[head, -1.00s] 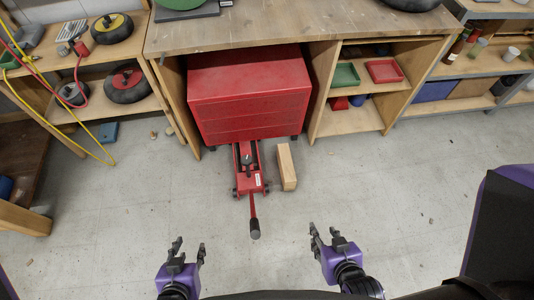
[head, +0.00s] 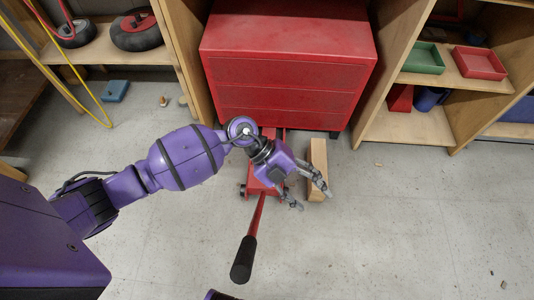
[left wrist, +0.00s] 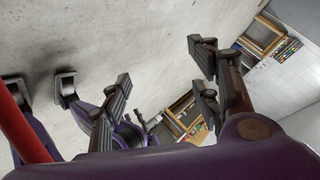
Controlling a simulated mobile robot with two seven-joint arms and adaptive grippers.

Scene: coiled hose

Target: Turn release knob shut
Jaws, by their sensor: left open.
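The red floor jack (head: 258,187) stands on the floor in front of the red cabinet, partly hidden under my left arm and gripper. Its long handle (head: 256,215) slopes toward me and ends in a black grip (head: 243,260). I cannot make out the release knob; my gripper covers much of the jack body. My left gripper (head: 314,200) is open and empty, above the right side of the jack, fingers pointing down and right. In the left wrist view a red bar (left wrist: 17,125), probably the handle, is at the left edge, outside the spread fingers. My right gripper is not clearly visible.
A wooden block (head: 318,155) lies just right of the jack, partly behind my fingers. The red cabinet (head: 287,75) stands close behind the jack. Shelves with a green tray (head: 422,58) and a red tray (head: 479,63) are to the right. The floor in front is clear.

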